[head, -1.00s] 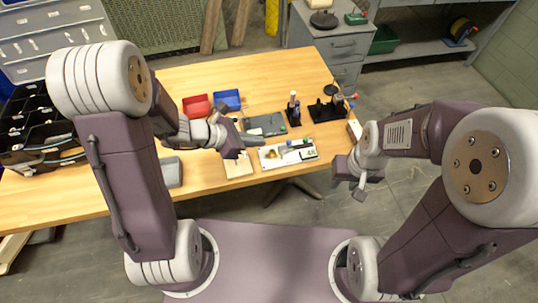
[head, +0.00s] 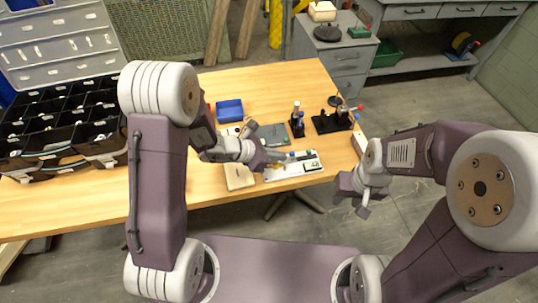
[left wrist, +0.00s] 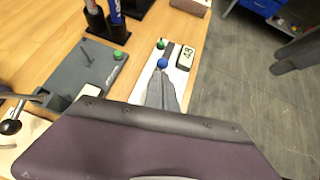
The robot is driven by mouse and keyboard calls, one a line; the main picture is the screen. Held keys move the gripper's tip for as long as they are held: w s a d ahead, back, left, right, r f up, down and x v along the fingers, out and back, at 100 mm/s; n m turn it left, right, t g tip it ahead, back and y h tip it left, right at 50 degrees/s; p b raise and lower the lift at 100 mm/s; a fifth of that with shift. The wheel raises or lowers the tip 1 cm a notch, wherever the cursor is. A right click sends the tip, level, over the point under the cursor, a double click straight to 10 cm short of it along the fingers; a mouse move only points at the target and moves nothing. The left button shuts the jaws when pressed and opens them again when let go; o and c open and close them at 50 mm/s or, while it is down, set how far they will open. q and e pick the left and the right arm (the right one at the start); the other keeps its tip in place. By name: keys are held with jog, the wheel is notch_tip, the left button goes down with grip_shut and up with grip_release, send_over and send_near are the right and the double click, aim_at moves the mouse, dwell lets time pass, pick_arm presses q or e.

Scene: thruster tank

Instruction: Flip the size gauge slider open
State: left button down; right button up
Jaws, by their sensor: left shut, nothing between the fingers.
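The size gauge looks to be the white plate (head: 308,171) near the table's front edge. It also shows in the left wrist view (left wrist: 193,35), with a blue knob (left wrist: 162,63), a green knob (left wrist: 161,43) and a small numbered label (left wrist: 186,57). My left gripper (head: 284,157) is shut and empty over the plate's left part. In the left wrist view its fingertips (left wrist: 162,80) are just behind the blue knob; I cannot tell whether they touch it. The gripper hides part of the plate. My right gripper (head: 352,196) hangs off the table's front right; its jaw state is unclear.
A grey plate (head: 272,135) with a green knob lies behind the gauge, and a tan block (head: 238,178) lies left of it. Black stands (head: 332,122) stand behind right. A blue bin (head: 230,110) and black compartment trays (head: 65,125) are further left.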

aim_at(292, 155)
pick_arm(q)
jog(key=shift+w+d+f, duration=0.2)
jog(key=shift+d+f, duration=0.1)
jog(key=shift+d, duration=0.05)
jog(key=shift+d, duration=0.2)
jog(key=shift+w+d+f+b, duration=0.1)
jog(key=shift+w+d+b, duration=0.1)
jog(key=shift+d+b, duration=0.25)
jog(key=shift+w+d+b, duration=0.2)
jog(key=shift+d, duration=0.65)
jog(key=shift+a+r, duration=0.1)
jog(key=shift+r, duration=0.1)
